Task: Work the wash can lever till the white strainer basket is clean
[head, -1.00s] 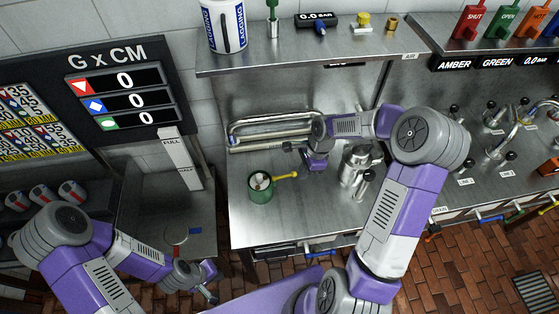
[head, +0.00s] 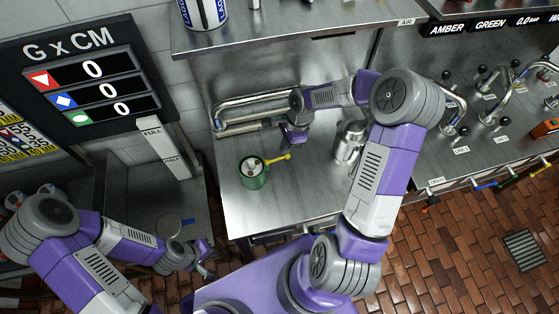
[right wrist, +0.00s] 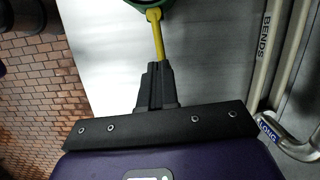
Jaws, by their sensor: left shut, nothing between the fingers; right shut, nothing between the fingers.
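The wash can is the green can (head: 254,181) on the steel worktop, with a yellow lever (head: 278,159) sticking out to its right. Pale shapes (head: 250,164) show inside its open top; I cannot tell whether they are the strainer basket or how clean it is. My right gripper (head: 292,149) is shut and empty just above the lever's outer end. In the right wrist view its shut fingers (right wrist: 155,80) point along the yellow lever (right wrist: 158,38), at its end; contact is unclear. My left gripper (head: 205,270) is shut and empty at lower left, away from the can.
A rack of bent metal tubes (head: 262,112) lies behind the can. A steel jug (head: 349,142) stands right of it, beside my right arm. Metal taps (head: 490,105) stand on the right counter. The worktop in front of the can is clear.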

